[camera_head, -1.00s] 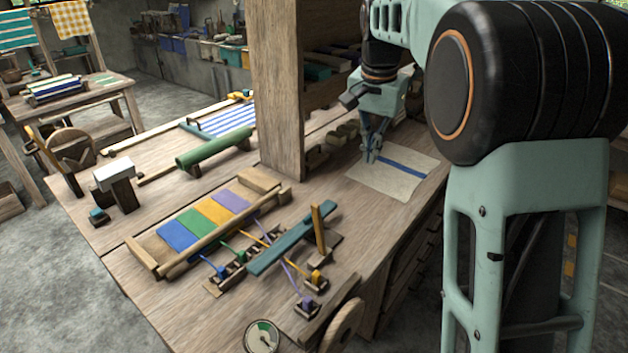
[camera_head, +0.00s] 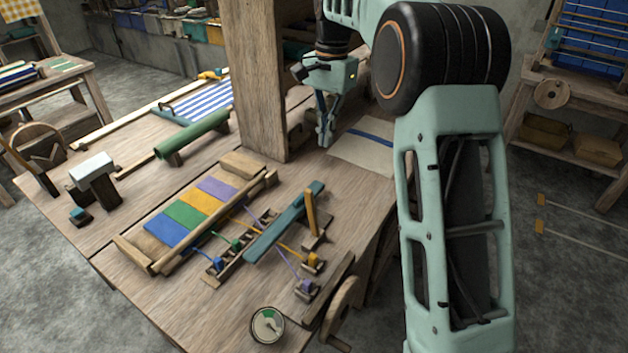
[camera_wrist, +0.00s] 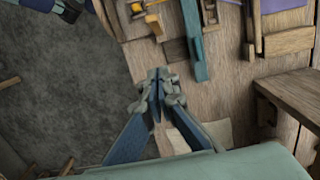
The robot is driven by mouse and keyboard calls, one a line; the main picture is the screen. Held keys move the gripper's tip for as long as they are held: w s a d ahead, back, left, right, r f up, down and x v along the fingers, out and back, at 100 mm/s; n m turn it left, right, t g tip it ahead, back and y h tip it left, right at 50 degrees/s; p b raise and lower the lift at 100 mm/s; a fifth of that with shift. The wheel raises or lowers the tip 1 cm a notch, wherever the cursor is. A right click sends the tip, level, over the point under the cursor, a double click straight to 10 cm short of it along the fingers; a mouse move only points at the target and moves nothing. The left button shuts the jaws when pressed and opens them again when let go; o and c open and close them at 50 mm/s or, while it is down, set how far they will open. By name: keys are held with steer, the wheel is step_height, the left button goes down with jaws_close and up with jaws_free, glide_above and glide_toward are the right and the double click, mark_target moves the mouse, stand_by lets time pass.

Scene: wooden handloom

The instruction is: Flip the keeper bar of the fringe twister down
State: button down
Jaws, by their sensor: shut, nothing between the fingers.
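The fringe twister (camera_head: 245,240) stands on the near part of the wooden bench, with coloured yarns running to small clips. A long teal bar (camera_head: 285,222) lies slantwise above the yarns, and it also shows at the top of the wrist view (camera_wrist: 194,40). A yellowish wooden post (camera_head: 310,212) stands upright by its right side. I cannot tell for sure which of these is the keeper bar. My gripper (camera_head: 325,138) is shut and empty, pointing down behind the twister, apart from it. In the wrist view my gripper (camera_wrist: 157,78) is below the teal bar's end.
A thick wooden post (camera_head: 256,90) rises just left of my gripper. A beige cloth with a blue stripe (camera_head: 362,155) lies to its right. A round dial (camera_head: 267,325) and a wooden wheel (camera_head: 340,308) are at the near edge. Bare bench lies between gripper and twister.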

steer(key=s+a+f, duration=0.2)
steer(key=s+f, duration=0.2)
steer(key=f, duration=0.6)
steer(key=shift+a+f+p, duration=0.3)
steer(key=shift+p, duration=0.05)
steer(key=shift+a+f, duration=0.1)
